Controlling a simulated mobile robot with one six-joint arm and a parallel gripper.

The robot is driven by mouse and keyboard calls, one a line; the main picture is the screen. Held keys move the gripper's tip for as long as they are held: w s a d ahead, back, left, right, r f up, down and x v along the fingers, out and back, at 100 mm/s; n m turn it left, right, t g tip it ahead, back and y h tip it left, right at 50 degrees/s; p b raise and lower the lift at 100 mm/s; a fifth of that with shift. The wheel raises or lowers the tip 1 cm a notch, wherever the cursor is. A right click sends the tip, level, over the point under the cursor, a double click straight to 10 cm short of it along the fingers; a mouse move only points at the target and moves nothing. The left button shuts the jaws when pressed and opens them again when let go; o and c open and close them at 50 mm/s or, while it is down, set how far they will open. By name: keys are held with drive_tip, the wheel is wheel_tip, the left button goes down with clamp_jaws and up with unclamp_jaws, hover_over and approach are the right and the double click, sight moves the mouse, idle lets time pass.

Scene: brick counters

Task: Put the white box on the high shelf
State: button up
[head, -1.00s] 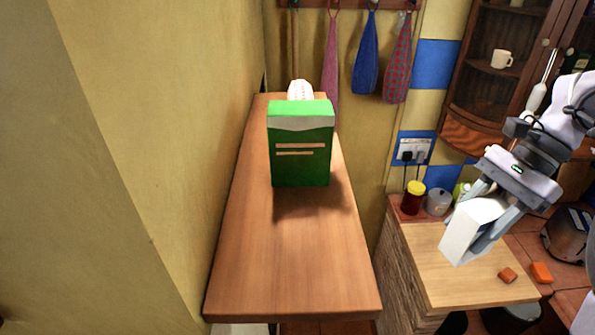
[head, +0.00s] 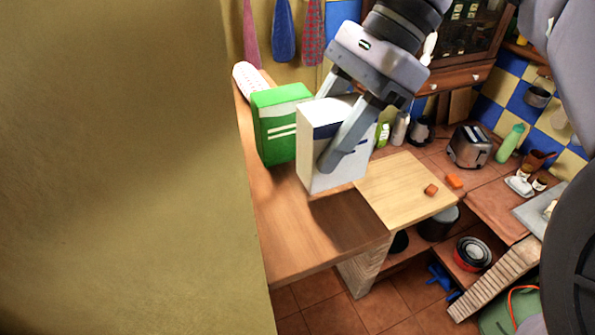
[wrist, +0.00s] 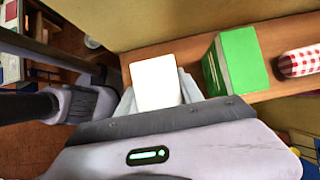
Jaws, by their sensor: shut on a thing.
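The white box (head: 318,150) is upright, slightly tilted, between the fingers of my gripper (head: 338,130). My gripper is shut on it. In the head view the box is over the front part of the high wooden shelf (head: 300,245), with a dark shadow on the wood below it, so it looks held above the surface. In the wrist view the white box (wrist: 156,83) shows end-on between the fingers, with the shelf (wrist: 205,55) behind it. One finger covers part of the box's side in the head view.
A green box (head: 275,125) stands on the shelf just left of the white box. Behind it lies a red-and-white roll (head: 247,78). The shelf's front end is clear. A yellow wall borders the shelf's left. A lower counter (head: 405,190) with orange pieces is to the right.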

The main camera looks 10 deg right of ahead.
sight(306, 169)
drive_tip(key=shift+s+a+f, duration=0.1)
drive_tip(key=shift+s+a, duration=0.25)
drive_tip(key=shift+a, duration=0.3)
drive_tip(key=shift+s+a+f, duration=0.1)
drive_tip(key=shift+s+a, duration=0.25)
drive_tip(key=shift+a, duration=0.25)
drive_tip(key=shift+s+a+f, duration=0.1)
drive_tip(key=shift+s+a, duration=0.05)
drive_tip(key=shift+a, duration=0.05)
drive_tip(key=f, duration=0.1)
drive_tip(key=d+f+b, duration=0.1)
drive_tip(key=f, duration=0.1)
drive_tip(key=shift+a+f, duration=0.1)
drive_tip(key=shift+a, duration=0.35)
drive_tip(key=o, duration=1.4)
drive_tip(key=shift+d+f, duration=0.1)
drive_tip(key=shift+d, duration=0.15)
drive_tip(key=shift+a, duration=0.1)
